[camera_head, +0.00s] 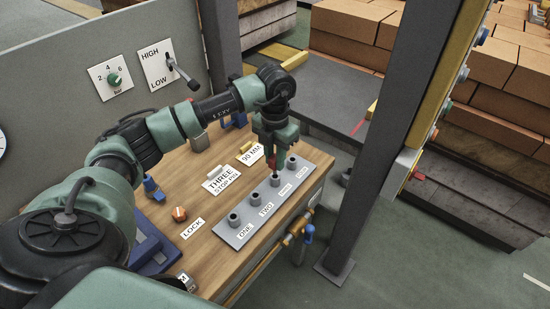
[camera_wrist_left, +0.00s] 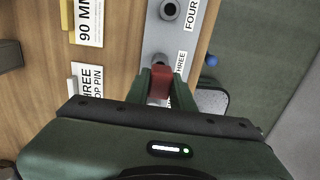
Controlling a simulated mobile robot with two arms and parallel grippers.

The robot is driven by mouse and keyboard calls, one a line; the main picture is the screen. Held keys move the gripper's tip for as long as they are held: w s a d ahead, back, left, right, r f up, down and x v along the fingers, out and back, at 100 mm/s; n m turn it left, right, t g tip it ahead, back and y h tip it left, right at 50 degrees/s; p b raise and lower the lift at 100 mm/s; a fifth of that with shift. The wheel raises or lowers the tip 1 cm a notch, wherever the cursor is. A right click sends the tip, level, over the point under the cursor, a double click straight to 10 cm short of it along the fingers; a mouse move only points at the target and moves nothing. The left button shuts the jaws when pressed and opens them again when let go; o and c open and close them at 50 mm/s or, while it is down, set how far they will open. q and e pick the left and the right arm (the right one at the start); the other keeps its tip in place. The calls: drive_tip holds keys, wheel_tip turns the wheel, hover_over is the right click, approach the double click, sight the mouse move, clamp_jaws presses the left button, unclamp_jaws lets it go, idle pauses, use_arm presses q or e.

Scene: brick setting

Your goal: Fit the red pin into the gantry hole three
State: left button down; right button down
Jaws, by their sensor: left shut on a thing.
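My left gripper (camera_head: 273,150) hangs pointing down over the grey gantry plate (camera_head: 262,214). It is shut on the red pin (camera_head: 271,161), which is upright. The red pin also shows between the fingers in the left wrist view (camera_wrist_left: 161,84). The pin's lower end is at or just above hole three (camera_head: 275,180); I cannot tell whether it has entered. Hole four (camera_wrist_left: 169,10) is clear and empty-looking. Holes one (camera_head: 234,219) and two (camera_head: 253,199) stand toward the front.
A "THREE STOP PIN" label (camera_head: 221,181), a "90 MM" label (camera_head: 251,154) and an orange lock knob (camera_head: 179,214) are on the wooden bench top (camera_head: 200,250). A dark post (camera_head: 372,140) rises right of the bench. Bricks (camera_head: 505,75) are stacked beyond.

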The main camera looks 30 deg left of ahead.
use_arm(q)
drive_tip(key=shift+f, duration=0.25)
drive_tip(key=shift+f+b, duration=1.55)
drive_tip(key=shift+f, duration=0.25)
drive_tip(key=c, duration=0.7)
unclamp_jaws()
drive_tip(key=shift+r, duration=0.1)
drive_tip(key=shift+r+p, duration=2)
drive_tip(key=shift+r, duration=0.95)
drive_tip(key=shift+f, duration=0.1)
